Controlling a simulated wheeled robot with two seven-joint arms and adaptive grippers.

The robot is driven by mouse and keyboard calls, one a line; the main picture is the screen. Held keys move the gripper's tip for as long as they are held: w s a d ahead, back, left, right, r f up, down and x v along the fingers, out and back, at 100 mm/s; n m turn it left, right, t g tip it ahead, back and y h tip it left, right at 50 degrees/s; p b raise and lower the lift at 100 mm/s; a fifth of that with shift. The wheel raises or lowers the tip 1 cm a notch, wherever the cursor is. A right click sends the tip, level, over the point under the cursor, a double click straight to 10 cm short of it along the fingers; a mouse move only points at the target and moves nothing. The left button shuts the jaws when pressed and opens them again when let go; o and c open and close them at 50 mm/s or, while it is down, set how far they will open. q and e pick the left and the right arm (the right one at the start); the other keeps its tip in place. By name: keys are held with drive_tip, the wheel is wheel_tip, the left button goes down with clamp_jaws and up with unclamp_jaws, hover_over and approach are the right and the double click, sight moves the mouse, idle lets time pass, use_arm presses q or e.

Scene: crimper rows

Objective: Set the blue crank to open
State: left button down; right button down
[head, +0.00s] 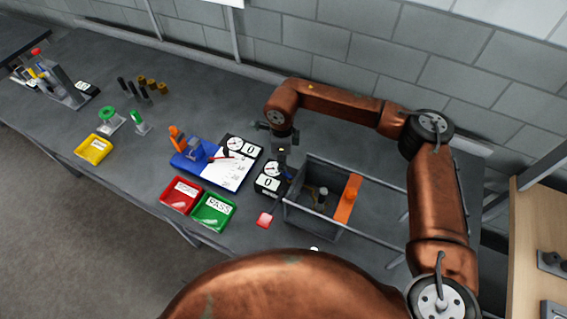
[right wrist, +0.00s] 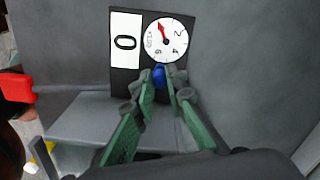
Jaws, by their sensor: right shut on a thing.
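The blue crank (right wrist: 159,76) is a small blue piece at the lower edge of a black gauge panel (right wrist: 118,78) in the right wrist view. The panel has a white plate reading 0 and a round dial with a red needle. My right gripper (right wrist: 160,88) has its green-padded fingers on either side of the crank, shut on it; the fingertips hide part of the crank. In the head view my right gripper (head: 281,150) reaches down from the right arm just behind the gauge panel (head: 268,190). My left gripper is not in view.
A grey open box (head: 308,221) with an orange bar (head: 348,198) stands right of the panel.

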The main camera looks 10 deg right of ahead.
drive_tip(key=shift+a+r+n, duration=0.1)
drive_tip(key=shift+a+n, duration=0.05)
drive_tip(key=shift+n, duration=0.15)
drive_tip(key=c, duration=2.2)
unclamp_jaws()
wheel_tip(320, 180, up, 12)
